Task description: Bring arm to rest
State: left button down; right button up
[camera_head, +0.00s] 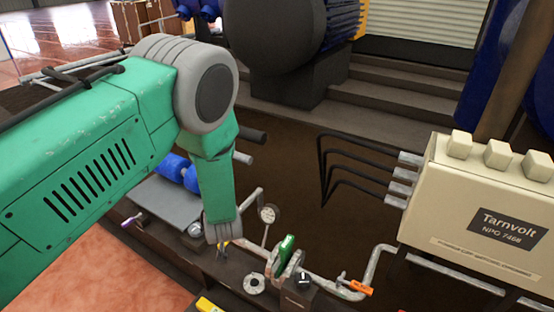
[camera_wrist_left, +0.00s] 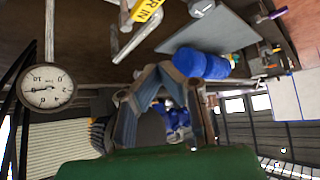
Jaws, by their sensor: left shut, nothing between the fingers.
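My left arm, green with a grey joint, reaches in from the left in the head view and bends down at its wrist. My left gripper (camera_head: 222,240) hangs over the pipework at the lower middle, its fingers small and dark there. In the left wrist view the fingers of my left gripper (camera_wrist_left: 163,72) come together at the tips, with nothing held between them. I cannot tell from the head view whether the tips touch anything below. My right gripper is in neither view.
A round gauge (camera_head: 268,213) stands right of the gripper, with a green piece (camera_head: 286,250) and an orange valve handle (camera_head: 360,287) nearby. Blue rolls (camera_head: 178,170) lie by a grey plate (camera_head: 165,203). The Tarnvolt box (camera_head: 470,200) stands at right, with black cables (camera_head: 345,160) left of it.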

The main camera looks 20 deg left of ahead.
pick_arm(q)
jog(key=s+d+f+m+g+h, duration=0.1)
jog(key=s+d+m+g+h, duration=0.1)
jog(key=s, duration=1.5)
jog(key=s+d+f+m+g+h, duration=0.1)
jog(key=s+d+m+g+h, duration=0.1)
jog(key=s, duration=1.5)
jog(key=d+m+g+p, duration=0.1)
jog(key=m+g, duration=0.1)
jog(key=m, duration=0.1)
jog(key=shift+s+d+f+g+h, duration=0.15)
jog(key=shift+s+f+g+h, duration=0.15)
jog(key=shift+s+h, duration=0.1)
jog(key=shift+d+r, duration=0.1)
jog(key=shift+d, duration=0.2)
